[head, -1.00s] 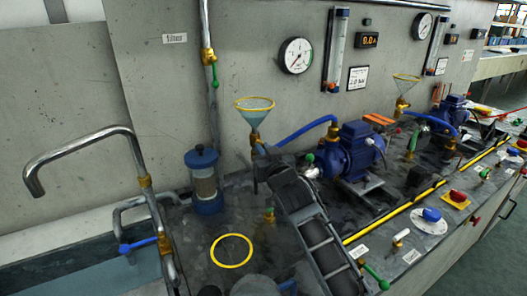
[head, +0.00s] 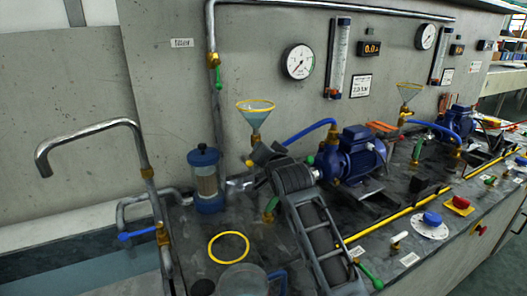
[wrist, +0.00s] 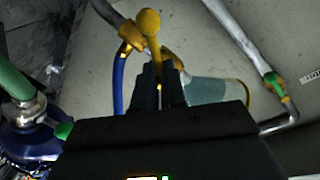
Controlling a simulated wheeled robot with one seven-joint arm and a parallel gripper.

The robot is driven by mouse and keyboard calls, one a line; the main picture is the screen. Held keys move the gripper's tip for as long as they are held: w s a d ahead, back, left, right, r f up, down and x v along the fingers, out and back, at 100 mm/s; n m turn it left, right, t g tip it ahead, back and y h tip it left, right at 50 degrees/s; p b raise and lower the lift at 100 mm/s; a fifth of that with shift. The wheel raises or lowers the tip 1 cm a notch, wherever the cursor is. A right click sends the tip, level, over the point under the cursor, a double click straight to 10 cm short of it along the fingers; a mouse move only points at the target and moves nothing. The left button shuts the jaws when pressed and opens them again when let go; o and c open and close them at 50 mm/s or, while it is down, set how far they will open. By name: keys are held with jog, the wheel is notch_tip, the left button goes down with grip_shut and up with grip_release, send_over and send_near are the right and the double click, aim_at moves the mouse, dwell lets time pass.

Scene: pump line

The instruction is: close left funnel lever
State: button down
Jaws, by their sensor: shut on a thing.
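The left funnel (head: 256,115) is a clear cone with a yellow rim, above a brass valve partly hidden by my gripper. My gripper (head: 260,155) is just below the funnel, reaching in from the right. In the wrist view the two dark fingers (wrist: 159,75) are shut on the yellow lever (wrist: 150,23), whose rounded end sticks out past the tips. The brass valve body (wrist: 131,36) and the funnel (wrist: 205,91) show beside and behind the fingers. The exact lever angle is hard to tell in the head view, where my gripper covers most of it.
A blue pump (head: 355,155) with a blue hose (head: 308,133) stands right of my gripper. A blue-capped filter (head: 206,182) stands at the left, near a steel pipe (head: 216,110). A yellow ring (head: 229,234) marks the bench in front. A second funnel (head: 409,93) is farther right.

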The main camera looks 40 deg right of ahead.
jog(key=shift+r+m+y+p, duration=0.1)
jog(key=shift+m+y+p, duration=0.5)
jog(key=shift+m, duration=0.8)
jog(key=shift+r+m+y+p, duration=0.15)
jog(key=shift+m+y+p, duration=0.1)
jog(key=shift+m+p, duration=0.95)
jog(key=shift+r+m+y+p, duration=0.1)
jog(key=shift+m+y+p, duration=0.4)
jog(key=shift+m, duration=1.1)
jog(key=c, duration=1.2)
grip_release()
jog(key=shift+s, duration=0.1)
jog(key=shift+v, duration=3.85)
